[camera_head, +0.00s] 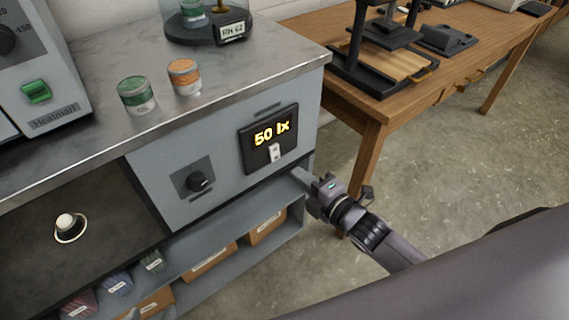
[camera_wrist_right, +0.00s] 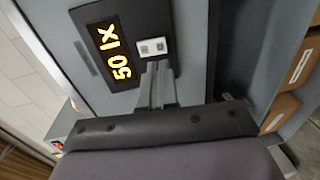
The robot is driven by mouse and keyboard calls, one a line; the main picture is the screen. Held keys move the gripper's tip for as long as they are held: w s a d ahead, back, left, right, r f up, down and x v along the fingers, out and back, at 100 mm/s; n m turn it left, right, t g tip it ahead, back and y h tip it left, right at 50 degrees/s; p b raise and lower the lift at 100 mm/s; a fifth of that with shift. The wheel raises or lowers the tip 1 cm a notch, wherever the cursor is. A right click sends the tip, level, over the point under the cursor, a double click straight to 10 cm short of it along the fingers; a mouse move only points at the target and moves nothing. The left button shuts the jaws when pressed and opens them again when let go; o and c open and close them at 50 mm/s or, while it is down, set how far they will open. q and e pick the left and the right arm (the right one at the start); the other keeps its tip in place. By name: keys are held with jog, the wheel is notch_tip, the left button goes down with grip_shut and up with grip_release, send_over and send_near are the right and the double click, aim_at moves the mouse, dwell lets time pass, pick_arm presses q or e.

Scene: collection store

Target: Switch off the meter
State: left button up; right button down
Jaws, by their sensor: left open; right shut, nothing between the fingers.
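The meter (camera_head: 268,138) is a dark panel on the grey cabinet front, with its display lit yellow at "50 lx". A small white switch (camera_head: 275,152) sits below the digits. In the right wrist view the meter (camera_wrist_right: 122,68) appears turned on its side, with the switch (camera_wrist_right: 152,47) just ahead of the fingertips. My right gripper (camera_head: 299,175) is shut and empty, to the lower right of the meter. Its closed fingers (camera_wrist_right: 157,72) point towards the switch; I cannot tell whether they touch it.
A dark knob (camera_head: 199,182) is left of the meter. Two jars, green (camera_head: 136,95) and orange (camera_head: 184,76), stand on the countertop. A shelf below holds boxes (camera_head: 267,226). A wooden table (camera_head: 459,75) stands at the right, with open floor in front.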

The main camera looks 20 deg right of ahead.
aim_at(277, 157)
jog(key=b+x, duration=0.1)
jog(key=x, duration=0.5)
jog(key=shift+w+a+f, duration=0.1)
jog(key=shift+w+a, duration=0.05)
jog(key=shift+w, duration=0.1)
jog(key=shift+w+f+b, duration=0.1)
jog(key=shift+f+b, duration=0.15)
jog(key=shift+b, duration=0.35)
jog(key=shift+w+r+t, duration=0.1)
jog(key=shift+r+t, duration=0.05)
jog(key=shift+t, duration=0.15)
jog(key=shift+r, duration=0.1)
